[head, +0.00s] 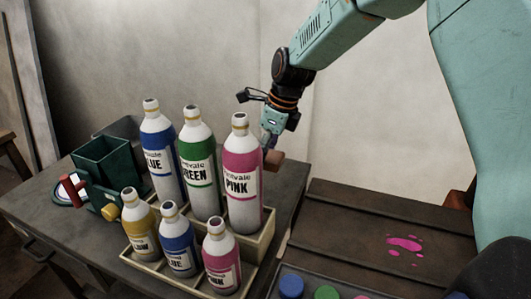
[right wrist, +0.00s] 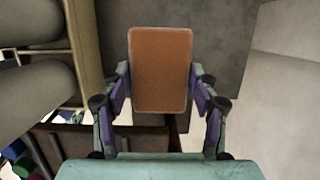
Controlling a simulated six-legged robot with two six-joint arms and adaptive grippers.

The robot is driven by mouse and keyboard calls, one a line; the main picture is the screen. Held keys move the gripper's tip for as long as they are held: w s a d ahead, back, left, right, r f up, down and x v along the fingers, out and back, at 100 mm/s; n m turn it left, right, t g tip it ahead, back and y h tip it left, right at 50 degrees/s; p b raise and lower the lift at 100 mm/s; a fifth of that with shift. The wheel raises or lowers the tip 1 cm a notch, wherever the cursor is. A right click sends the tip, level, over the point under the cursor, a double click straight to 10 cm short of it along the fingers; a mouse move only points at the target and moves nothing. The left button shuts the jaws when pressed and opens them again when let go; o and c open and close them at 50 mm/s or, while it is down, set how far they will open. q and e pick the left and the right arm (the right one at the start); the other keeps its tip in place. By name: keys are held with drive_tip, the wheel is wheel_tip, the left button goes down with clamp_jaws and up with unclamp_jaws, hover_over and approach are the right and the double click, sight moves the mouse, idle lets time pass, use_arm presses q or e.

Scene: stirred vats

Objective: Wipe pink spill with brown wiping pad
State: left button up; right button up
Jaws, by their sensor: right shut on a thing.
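The pink spill (head: 405,243) lies on the dark wooden bench top at the right of the head view, as one larger blotch with small drops around it. My right gripper (head: 271,141) is behind and to the right of the large pink bottle, well away from the spill. It is shut on the brown wiping pad (right wrist: 161,69), which sits between its two fingers in the right wrist view. In the head view the pad (head: 274,160) shows only in part, beside the bottle. My left gripper is not in view.
A rack (head: 262,245) holds large bottles, among them the pink bottle (head: 242,175), and smaller ones in front. A dark green bin (head: 102,160) stands at the left. Colored caps (head: 291,286) sit at the bottom edge. The bench around the spill looks clear.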

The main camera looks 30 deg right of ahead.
drive_tip(key=c, duration=0.4)
drive_tip(key=shift+s, duration=0.15)
